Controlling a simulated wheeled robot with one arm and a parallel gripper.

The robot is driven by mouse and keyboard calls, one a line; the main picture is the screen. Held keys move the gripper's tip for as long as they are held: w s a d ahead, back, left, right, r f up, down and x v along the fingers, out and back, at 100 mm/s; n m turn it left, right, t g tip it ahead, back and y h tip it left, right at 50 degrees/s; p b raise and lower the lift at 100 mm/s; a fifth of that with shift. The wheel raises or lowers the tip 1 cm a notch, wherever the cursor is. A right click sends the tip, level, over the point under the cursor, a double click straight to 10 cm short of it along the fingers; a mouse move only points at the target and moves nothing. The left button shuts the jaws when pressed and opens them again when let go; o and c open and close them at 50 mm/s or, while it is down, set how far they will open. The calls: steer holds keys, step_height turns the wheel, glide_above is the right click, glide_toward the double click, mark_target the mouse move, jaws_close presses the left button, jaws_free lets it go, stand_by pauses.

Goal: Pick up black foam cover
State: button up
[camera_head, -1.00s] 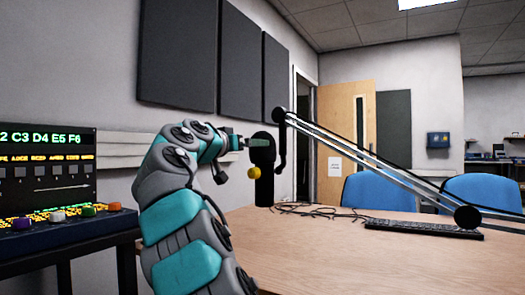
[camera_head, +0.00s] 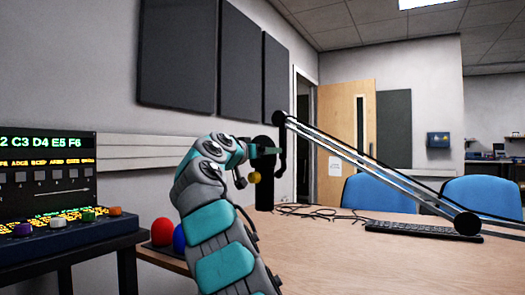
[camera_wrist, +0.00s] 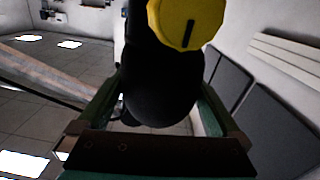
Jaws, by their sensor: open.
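A black microphone with a rounded black cover hangs from the end of a boom arm in the head view. The black foam cover (camera_wrist: 160,95) fills the space between the fingers in the wrist view, its rounded end toward my gripper base. A yellow knob (camera_wrist: 187,24) shows at the top of that view and beside the microphone (camera_head: 264,190) in the head view. My gripper (camera_head: 262,150) is open, its green fingers on either side of the black cover. I cannot tell whether they touch it.
The boom arm (camera_head: 375,168) slants down right to the wooden table (camera_head: 340,255), where a keyboard (camera_head: 420,230) and loose cables (camera_head: 315,211) lie. A red ball (camera_head: 162,232) and a blue ball (camera_head: 179,239) sit at the table's left end. A mixer console (camera_head: 65,235) stands left.

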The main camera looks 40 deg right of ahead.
steer(key=c, duration=1)
